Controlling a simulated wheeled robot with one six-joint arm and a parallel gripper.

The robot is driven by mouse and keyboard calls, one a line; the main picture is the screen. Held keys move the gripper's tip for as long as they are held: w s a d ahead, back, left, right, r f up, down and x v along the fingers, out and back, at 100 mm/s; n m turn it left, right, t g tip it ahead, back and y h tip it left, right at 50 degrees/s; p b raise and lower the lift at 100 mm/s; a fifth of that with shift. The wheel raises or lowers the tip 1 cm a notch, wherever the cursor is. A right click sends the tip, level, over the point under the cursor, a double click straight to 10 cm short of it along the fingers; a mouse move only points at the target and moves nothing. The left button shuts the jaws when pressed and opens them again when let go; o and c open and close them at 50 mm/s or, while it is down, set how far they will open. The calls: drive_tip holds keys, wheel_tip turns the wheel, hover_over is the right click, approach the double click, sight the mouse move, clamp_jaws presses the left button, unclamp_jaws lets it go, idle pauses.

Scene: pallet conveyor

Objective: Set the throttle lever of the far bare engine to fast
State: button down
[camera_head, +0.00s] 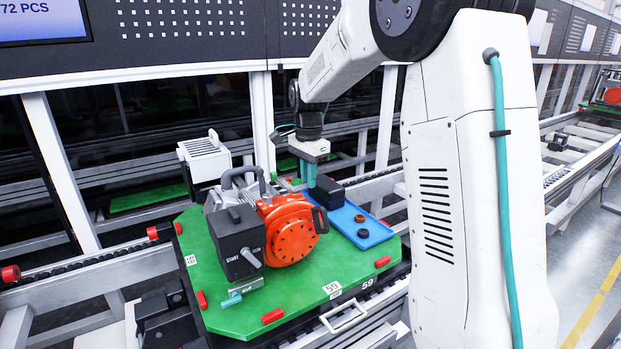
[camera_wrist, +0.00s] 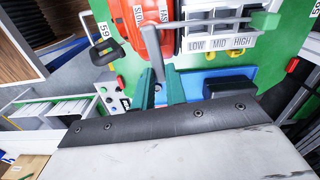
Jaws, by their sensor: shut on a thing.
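An engine with a red round cover (camera_head: 291,232) sits on a green pallet (camera_head: 300,300) marked 59. In the wrist view its red housing (camera_wrist: 137,40) carries SLOW and FAST labels, SLOW on the left and FAST on the right. My gripper (camera_wrist: 160,84) is at the engine's side, its teal fingers shut on a grey throttle lever (camera_wrist: 156,62) that extends below the labels. Which label the lever lines up with is unclear. In the head view my gripper (camera_head: 307,174) is behind the red cover, and the lever is hidden there.
A black START box (camera_head: 236,240) stands at the engine's front left. A blue tray (camera_head: 372,222) with black parts lies on the pallet's right. A LOW, MID, HIGH panel (camera_wrist: 219,43) is close to my fingers. Conveyor rails (camera_head: 90,260) run beside the pallet.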

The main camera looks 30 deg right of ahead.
drive_tip(key=shift+w+a+n, duration=0.1)
drive_tip(key=shift+w+n, duration=0.25)
drive_tip(key=shift+n, duration=0.6)
drive_tip(key=shift+w+a+n, duration=0.1)
drive_tip(key=shift+w+n, duration=0.25)
drive_tip(key=shift+n, duration=0.6)
drive_tip(key=c, duration=1.4)
unclamp_jaws()
drive_tip(key=shift+c, duration=0.2)
wheel_tip(320, 180, up, 8)
drive_tip(key=shift+f+n, duration=0.1)
drive_tip(key=shift+n, duration=0.2)
